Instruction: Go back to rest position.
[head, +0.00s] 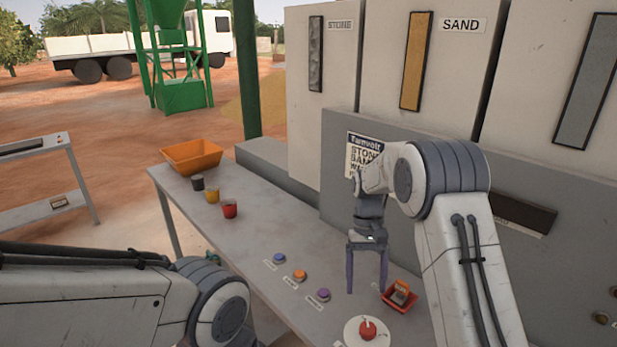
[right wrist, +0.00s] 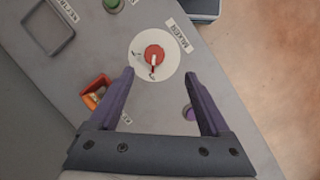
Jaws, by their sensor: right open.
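My right gripper (head: 367,270) hangs above the grey table (head: 262,236) with its two purple fingers apart and nothing between them. In the right wrist view its open fingers (right wrist: 161,95) point toward a red knob (right wrist: 154,56) on a white disc labelled MIXER. The knob also shows at the front of the table in the head view (head: 367,329). My left arm comes in from the left at the bottom of the head view. Its gripper is out of view.
Blue (head: 279,258), orange (head: 299,275) and purple (head: 323,295) buttons line the table. A red tray (head: 388,302) with an orange item stands right of the right gripper. Black, yellow and red cups (head: 230,209) and an orange bin (head: 192,157) are at the far end. Tall panels stand behind.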

